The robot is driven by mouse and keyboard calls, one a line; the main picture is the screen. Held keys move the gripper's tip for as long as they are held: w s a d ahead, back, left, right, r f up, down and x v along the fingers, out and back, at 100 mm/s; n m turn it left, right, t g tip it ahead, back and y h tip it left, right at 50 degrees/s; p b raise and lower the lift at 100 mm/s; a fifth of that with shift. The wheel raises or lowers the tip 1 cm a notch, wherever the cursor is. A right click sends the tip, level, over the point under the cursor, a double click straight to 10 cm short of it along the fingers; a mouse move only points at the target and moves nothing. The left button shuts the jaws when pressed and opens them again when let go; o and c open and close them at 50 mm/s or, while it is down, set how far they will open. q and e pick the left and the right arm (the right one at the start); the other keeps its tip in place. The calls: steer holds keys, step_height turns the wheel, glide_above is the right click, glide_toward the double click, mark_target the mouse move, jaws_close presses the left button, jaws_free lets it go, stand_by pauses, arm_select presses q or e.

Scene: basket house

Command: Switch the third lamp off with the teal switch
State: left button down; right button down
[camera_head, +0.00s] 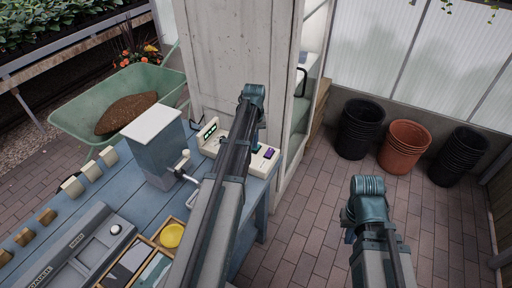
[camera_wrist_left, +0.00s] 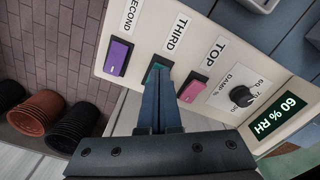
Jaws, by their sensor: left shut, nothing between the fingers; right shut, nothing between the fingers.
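The control panel (camera_head: 262,160) is a cream box at the far end of the blue bench. In the left wrist view the panel (camera_wrist_left: 205,45) carries a teal switch (camera_wrist_left: 152,71) labelled THIRD, between a purple switch (camera_wrist_left: 118,57) labelled SECOND and a pink switch (camera_wrist_left: 193,88) labelled TOP. My left gripper (camera_wrist_left: 160,86) is shut and empty, its fingertips at the teal switch and covering part of it. I cannot tell whether they touch. In the head view my left arm hides the panel's middle. My right gripper (camera_head: 348,226) is shut and empty over the brick floor. No lamp is identifiable.
The panel also has a dial (camera_wrist_left: 240,96) and a display (camera_wrist_left: 281,117) reading 60 % RH. A grey box with a crank (camera_head: 155,150) stands left of the panel. A tall pale cabinet (camera_head: 235,60) rises behind it. Stacked pots (camera_head: 405,145) stand on the right.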

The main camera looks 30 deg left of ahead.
arm_select(q)
steer(key=shift+f+b, duration=0.3)
steer(key=shift+f, duration=0.05)
steer(key=shift+r, duration=0.1)
step_height(320, 180, up, 7)
steer(key=p, duration=0.7)
stand_by(0.4)
steer(key=s+d+m, duration=0.5)
steer(key=s+d, duration=0.6)
steer(key=d, duration=0.4)
steer(key=s+d+m+y, duration=0.1)
steer(key=s+d+m, duration=0.3)
steer(key=s+d, duration=0.7)
steer(key=d, duration=0.4)
steer(key=shift+s+d+m, duration=0.15)
steer(key=shift+d+m, duration=0.1)
steer(key=shift+m, duration=0.15)
